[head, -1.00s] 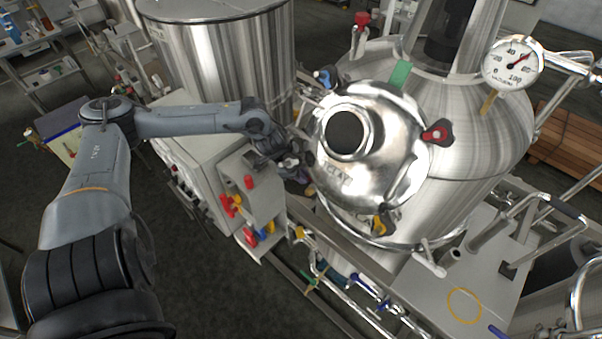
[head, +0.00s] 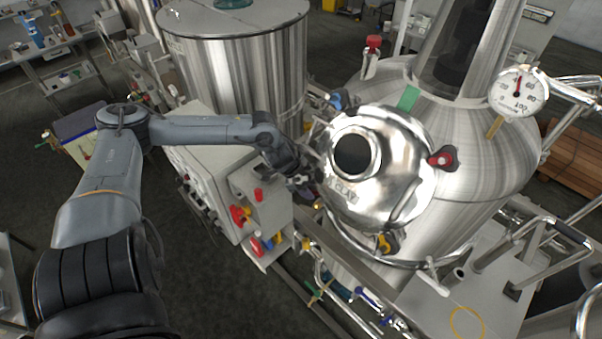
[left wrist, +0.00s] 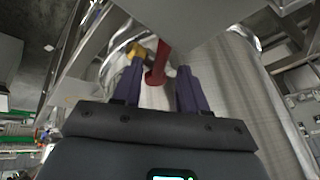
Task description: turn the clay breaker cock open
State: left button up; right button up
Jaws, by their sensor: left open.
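The steel tank with a domed lid marked CLAY (head: 385,122) stands right of the middle in the head view. My left gripper (head: 312,192) is beside the tank, at the lower left of its lid. In the left wrist view my left gripper (left wrist: 160,75) is open. A red handle (left wrist: 157,62) shows between and beyond its two fingers, with a yellow brass-coloured fitting (left wrist: 137,50) at its left. I take this for the cock. I cannot tell whether the fingers touch it. In the head view the handle is hidden behind the gripper. My right gripper is not in view.
A grey box with red and yellow valve handles (head: 240,214) stands left of my gripper. Coloured clamps, such as the red one (head: 442,158), ring the lid. A taller steel tank (head: 237,65) stands behind. Pipes with blue handles (head: 368,298) run below. Dark floor lies at lower left.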

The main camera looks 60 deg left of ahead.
pick_arm(q)
jog(key=shift+p+v, duration=1)
jog(key=shift+p, duration=0.15)
jog(key=shift+p+v, duration=0.7)
jog(key=shift+v, duration=1.45)
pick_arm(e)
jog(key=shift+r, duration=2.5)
